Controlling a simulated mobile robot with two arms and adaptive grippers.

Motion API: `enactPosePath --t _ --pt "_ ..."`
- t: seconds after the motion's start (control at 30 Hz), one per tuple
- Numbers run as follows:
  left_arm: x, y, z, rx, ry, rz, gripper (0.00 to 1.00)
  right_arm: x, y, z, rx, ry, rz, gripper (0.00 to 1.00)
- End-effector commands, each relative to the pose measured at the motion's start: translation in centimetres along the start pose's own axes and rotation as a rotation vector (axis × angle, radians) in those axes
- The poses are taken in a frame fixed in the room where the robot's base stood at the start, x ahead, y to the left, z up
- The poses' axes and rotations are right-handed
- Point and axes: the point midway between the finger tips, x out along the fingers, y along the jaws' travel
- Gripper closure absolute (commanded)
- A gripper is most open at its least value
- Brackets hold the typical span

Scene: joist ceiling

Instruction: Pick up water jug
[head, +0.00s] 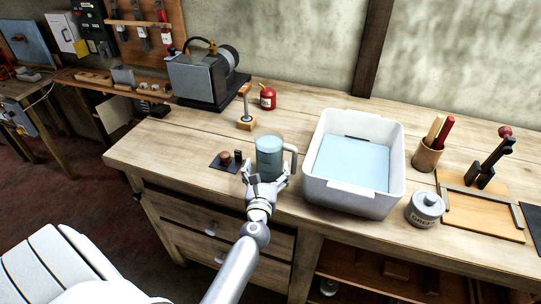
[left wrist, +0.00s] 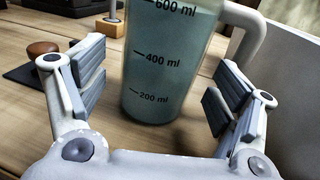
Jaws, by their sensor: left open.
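The water jug (head: 269,155) is a clear measuring jug with bluish water and a handle on its right side. It stands upright on the wooden workbench (head: 190,140), just left of a white basin. In the left wrist view the jug (left wrist: 168,70) shows ml marks, and its top is cut off. My left gripper (head: 266,178) is open at the near side of the jug. In the left wrist view its fingers (left wrist: 156,92) are spread to the left and right of the jug, with a gap on the left; contact on the right cannot be told. My right gripper is not in view.
The white basin (head: 318,188) of water stands close right of the jug. A dark pad with a brown-knobbed tool (head: 225,158) lies close left. A wooden-based stand (head: 246,124), a red can (head: 267,98) and a grinder-like machine (head: 198,80) stand behind. A lidded tin (head: 425,209) is farther right.

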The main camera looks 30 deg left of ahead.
Motion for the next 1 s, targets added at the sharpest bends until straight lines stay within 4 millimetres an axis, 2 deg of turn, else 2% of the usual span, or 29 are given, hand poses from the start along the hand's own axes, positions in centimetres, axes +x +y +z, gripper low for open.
enactPosePath --t 0.1,0.23,0.53,1.0 --pt "2.0 -0.2 0.5 0.002 -0.003 0.000 0.14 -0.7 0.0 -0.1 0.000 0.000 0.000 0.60" --pt "3.4 -0.2 0.3 0.002 -0.002 0.000 0.14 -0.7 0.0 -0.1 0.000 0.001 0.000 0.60" --pt "3.8 -0.2 0.2 0.001 -0.001 0.000 0.14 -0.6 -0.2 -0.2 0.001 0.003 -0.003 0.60" --pt "3.8 -0.2 0.2 0.001 0.000 -0.001 0.75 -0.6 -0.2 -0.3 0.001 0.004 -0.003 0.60"
